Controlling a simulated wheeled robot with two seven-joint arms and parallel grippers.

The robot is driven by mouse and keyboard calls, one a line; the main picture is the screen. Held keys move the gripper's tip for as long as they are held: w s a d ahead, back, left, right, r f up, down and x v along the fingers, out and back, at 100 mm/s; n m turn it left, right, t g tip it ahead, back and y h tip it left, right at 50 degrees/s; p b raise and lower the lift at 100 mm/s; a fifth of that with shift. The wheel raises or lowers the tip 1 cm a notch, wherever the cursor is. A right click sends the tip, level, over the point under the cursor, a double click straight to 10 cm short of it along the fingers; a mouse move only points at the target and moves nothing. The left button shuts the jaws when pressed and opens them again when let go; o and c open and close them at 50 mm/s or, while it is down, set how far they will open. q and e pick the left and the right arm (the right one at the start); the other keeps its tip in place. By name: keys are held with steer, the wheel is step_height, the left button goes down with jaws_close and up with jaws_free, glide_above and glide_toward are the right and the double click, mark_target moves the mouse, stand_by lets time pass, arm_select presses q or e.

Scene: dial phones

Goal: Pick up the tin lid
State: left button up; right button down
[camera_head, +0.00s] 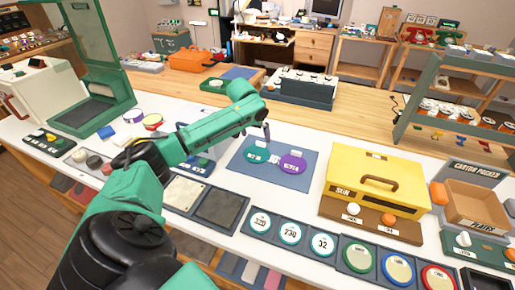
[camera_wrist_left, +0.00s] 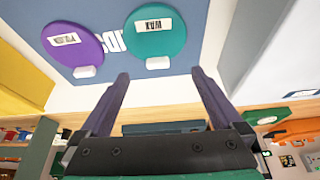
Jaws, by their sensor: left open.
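Two round lids lie side by side on a blue-grey mat (camera_head: 262,178). The purple lid (camera_head: 292,164) is on the right and the teal lid (camera_head: 252,157) on the left; each has a white label and a small white tab. In the left wrist view the teal lid (camera_wrist_left: 158,42) has a label that seems to read WAX. My left gripper (camera_head: 267,132) is open and empty, above the mat's far edge. In the left wrist view its fingertips (camera_wrist_left: 160,74) point toward the teal lid, apart from both lids. My right gripper is out of view.
A yellow box (camera_head: 365,178) with a handle stands right of the mat. A dark rack (camera_head: 300,88) stands behind it. Round labelled discs (camera_head: 290,234) line the front edge. A green stand (camera_head: 95,110) is at the left.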

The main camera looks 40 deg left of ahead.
mark_target(260, 143)
arm_select(q)
steer(key=x, duration=0.7)
steer(key=shift+w+d+f+p, duration=0.1)
steer(key=shift+w+f+p, duration=0.05)
steer(key=shift+w+p, duration=0.3)
jaws_close()
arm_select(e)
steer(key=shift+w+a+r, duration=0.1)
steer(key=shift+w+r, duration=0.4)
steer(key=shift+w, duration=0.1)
